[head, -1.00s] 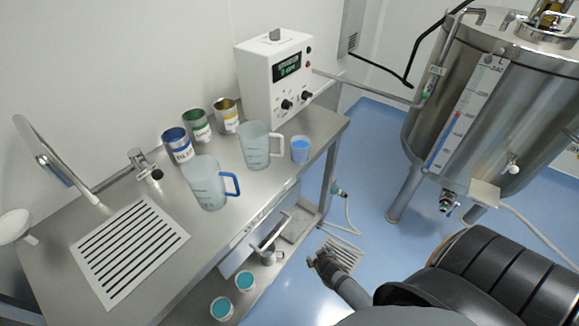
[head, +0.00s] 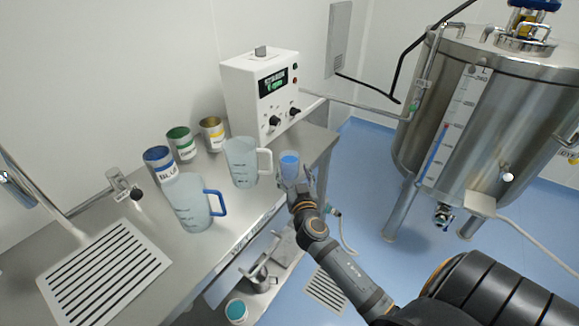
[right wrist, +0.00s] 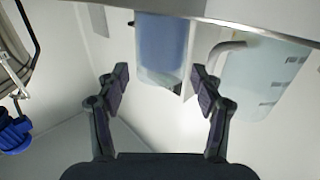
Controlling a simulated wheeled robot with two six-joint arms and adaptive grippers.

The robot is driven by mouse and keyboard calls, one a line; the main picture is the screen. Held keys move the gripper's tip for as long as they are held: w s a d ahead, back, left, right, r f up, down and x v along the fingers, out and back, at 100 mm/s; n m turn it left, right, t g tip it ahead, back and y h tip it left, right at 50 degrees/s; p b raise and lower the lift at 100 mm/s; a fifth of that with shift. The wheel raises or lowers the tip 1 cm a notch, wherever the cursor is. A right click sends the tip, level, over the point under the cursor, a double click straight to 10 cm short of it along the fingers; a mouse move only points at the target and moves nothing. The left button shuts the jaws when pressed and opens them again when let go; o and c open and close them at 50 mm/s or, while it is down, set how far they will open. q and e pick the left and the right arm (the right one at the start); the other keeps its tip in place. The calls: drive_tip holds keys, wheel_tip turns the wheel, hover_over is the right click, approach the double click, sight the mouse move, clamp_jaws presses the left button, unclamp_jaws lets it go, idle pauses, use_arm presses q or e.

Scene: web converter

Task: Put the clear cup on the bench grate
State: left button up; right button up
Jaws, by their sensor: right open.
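The clear cup (head: 289,160), a small see-through cup with blue contents, stands on the bench near its right front edge. It also shows in the right wrist view (right wrist: 162,45), at the top middle, between and beyond my fingertips. My right gripper (head: 299,184) is at the front of the cup, close to the bench edge; in the right wrist view the gripper (right wrist: 160,80) is open, with a finger to each side. I cannot tell whether a finger touches the cup. The bench grate (head: 104,274), white with dark slots, lies at the left of the bench. My left gripper is out of view.
A white-handled jug (head: 240,163) stands just left of the cup, and a blue-handled jug (head: 190,205) stands between it and the grate. Labelled metal cups (head: 181,142) and a white control box (head: 262,95) stand behind.

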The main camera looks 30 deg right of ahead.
drive_tip(key=shift+w+d, duration=0.1)
drive_tip(key=shift+w, duration=0.15)
drive_tip(key=shift+w+d+r+p, duration=0.25)
drive_tip(key=shift+w+p, duration=0.25)
drive_tip(key=shift+w, duration=0.15)
drive_tip(key=shift+w+d+r+p, duration=0.1)
drive_tip(key=shift+w+d+p, duration=0.1)
drive_tip(key=shift+w+p, duration=0.35)
drive_tip(key=shift+w+d+f, duration=0.2)
drive_tip(key=shift+w+d, duration=0.05)
drive_tip(key=shift+w, duration=0.4)
drive_tip(key=shift+w+d+f, duration=0.2)
drive_tip(key=shift+w, duration=0.4)
drive_tip(key=shift+s, duration=0.15)
drive_tip(key=c, duration=1.1)
wheel_tip(320, 180, up, 10)
drive_tip(key=r+p, duration=0.1)
drive_tip(key=p, duration=0.1)
wheel_tip(320, 180, up, 17)
hover_over(292, 166)
drive_tip(key=x, duration=0.3)
